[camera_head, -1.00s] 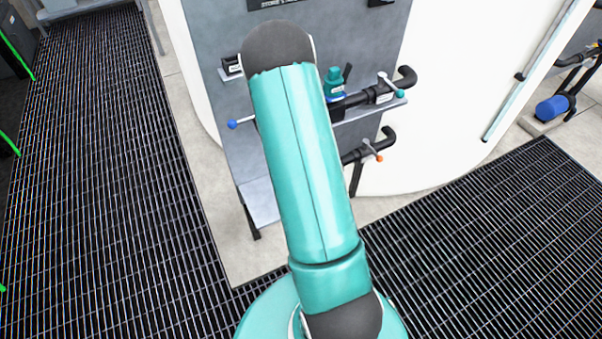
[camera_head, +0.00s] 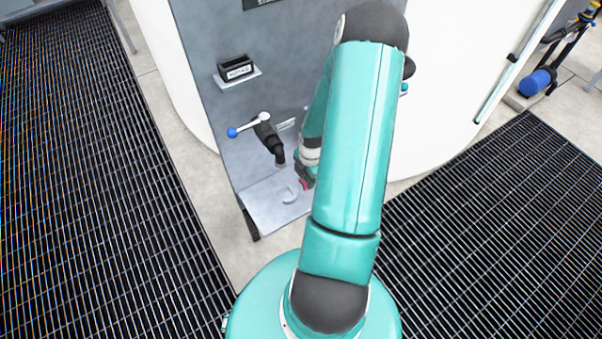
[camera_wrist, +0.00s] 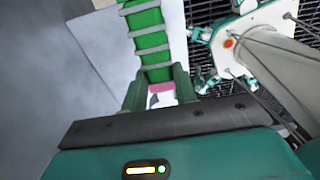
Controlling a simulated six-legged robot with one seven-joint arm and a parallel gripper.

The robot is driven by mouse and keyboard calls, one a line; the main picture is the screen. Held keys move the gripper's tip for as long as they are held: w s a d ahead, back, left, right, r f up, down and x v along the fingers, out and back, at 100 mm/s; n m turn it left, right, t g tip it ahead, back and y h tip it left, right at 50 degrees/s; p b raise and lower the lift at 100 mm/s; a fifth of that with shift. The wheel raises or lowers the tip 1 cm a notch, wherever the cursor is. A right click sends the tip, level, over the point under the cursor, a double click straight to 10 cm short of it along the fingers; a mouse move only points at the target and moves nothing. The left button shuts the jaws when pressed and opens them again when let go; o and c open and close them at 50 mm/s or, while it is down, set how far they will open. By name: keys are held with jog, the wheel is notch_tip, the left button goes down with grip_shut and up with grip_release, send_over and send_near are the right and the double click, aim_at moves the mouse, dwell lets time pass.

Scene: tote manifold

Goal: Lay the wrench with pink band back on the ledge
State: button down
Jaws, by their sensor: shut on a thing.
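My gripper (camera_head: 303,171) is low in front of the grey panel, partly hidden behind my arm in the head view. It is shut on the wrench, whose pink band (camera_head: 306,184) shows at the fingertips. In the wrist view the pink band (camera_wrist: 161,87) shows between the green fingers, with a pale part below it; most of the wrench is hidden. The grey ledge (camera_head: 262,208) juts out at the panel's foot, just below and left of my gripper. A pale rounded shape lies over the ledge; I cannot tell if it is part of the wrench, or whether the wrench touches the ledge.
A black pipe with a blue-tipped valve handle (camera_head: 248,125) sticks out just left of my gripper, above the ledge. A small labelled black holder (camera_head: 237,70) is higher on the panel. The visible left part of the ledge is bare.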

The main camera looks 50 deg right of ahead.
jog(key=shift+s+d, duration=0.1)
jog(key=shift+s, duration=0.1)
jog(key=shift+w+f, duration=0.35)
jog(key=shift+s+f, duration=0.35)
jog(key=shift+f, duration=0.2)
jog(key=shift+w+f, duration=0.1)
jog(key=shift+f, duration=2.4)
jog(key=shift+f, duration=0.6)
jog(key=c, duration=1)
grip_release()
